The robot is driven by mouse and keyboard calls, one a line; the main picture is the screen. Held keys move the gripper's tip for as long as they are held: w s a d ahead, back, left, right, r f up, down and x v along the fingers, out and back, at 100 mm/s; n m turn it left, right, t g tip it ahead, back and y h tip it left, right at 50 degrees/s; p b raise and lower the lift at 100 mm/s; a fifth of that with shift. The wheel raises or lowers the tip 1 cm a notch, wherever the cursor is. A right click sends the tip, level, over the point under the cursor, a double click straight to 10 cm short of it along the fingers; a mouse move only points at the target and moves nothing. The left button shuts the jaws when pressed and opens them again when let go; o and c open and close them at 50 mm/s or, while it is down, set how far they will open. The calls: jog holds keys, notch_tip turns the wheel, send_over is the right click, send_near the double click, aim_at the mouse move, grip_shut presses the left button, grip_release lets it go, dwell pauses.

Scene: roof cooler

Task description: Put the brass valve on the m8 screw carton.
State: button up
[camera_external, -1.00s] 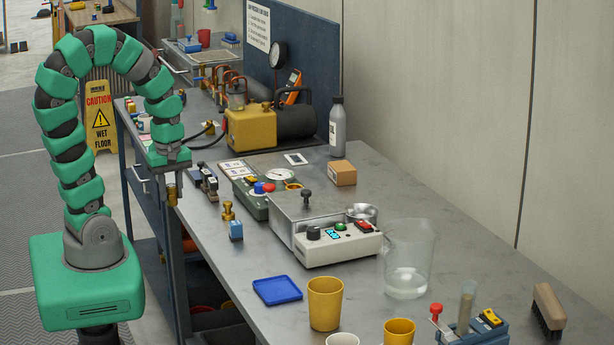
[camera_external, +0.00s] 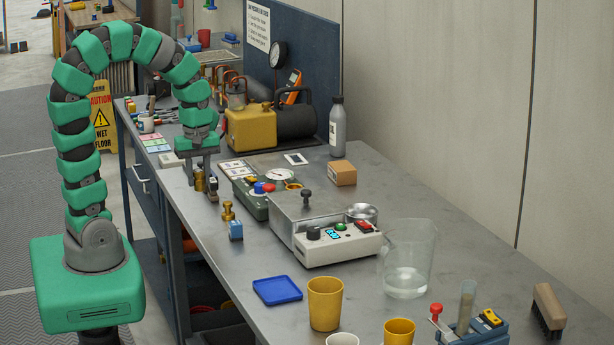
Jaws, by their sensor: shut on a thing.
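My gripper (camera_external: 205,189) points down over the left part of the bench, beside the small dark fixtures. It is shut on a small brass-coloured piece, which looks like the brass valve (camera_external: 199,181); the fingers hide much of it. A brown cardboard box (camera_external: 342,173), which looks like the m8 screw carton, sits at the back of the bench near the wall. Its top is bare, and its print is too small to read. My gripper is well to the left of it.
Another brass fitting (camera_external: 228,211) and a blue block (camera_external: 236,230) stand just in front of my gripper. A grey bottle (camera_external: 336,127) stands behind the carton.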

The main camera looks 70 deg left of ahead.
jog(key=w+a, duration=0.1)
jog(key=w, duration=0.8)
jog(key=w+a+r+m+p, duration=0.1)
jog(key=w, duration=0.9)
jog(key=w+a+m, duration=0.1)
jog(key=w, duration=0.9)
jog(key=shift+w+a+r, duration=0.25)
jog(key=shift+a+r, duration=0.1)
jog(key=shift+a, duration=0.05)
jog(key=w+p, duration=0.2)
jog(key=w, duration=0.2)
jog(key=w+a+p, duration=0.1)
jog(key=w+p, duration=0.1)
jog(key=w, duration=0.2)
jog(key=w+a+f+p, duration=0.1)
jog(key=w+p, duration=0.1)
jog(key=w, duration=0.2)
jog(key=shift+w+p, duration=0.35)
jog(key=shift+w, duration=0.05)
jog(key=shift+w+r+p, duration=0.15)
jog(key=shift+p, duration=0.45)
jog(key=w+p, duration=0.1)
jog(key=p, duration=0.5)
jog(key=shift+w+a, duration=0.2)
jog(key=shift+p, duration=0.8)
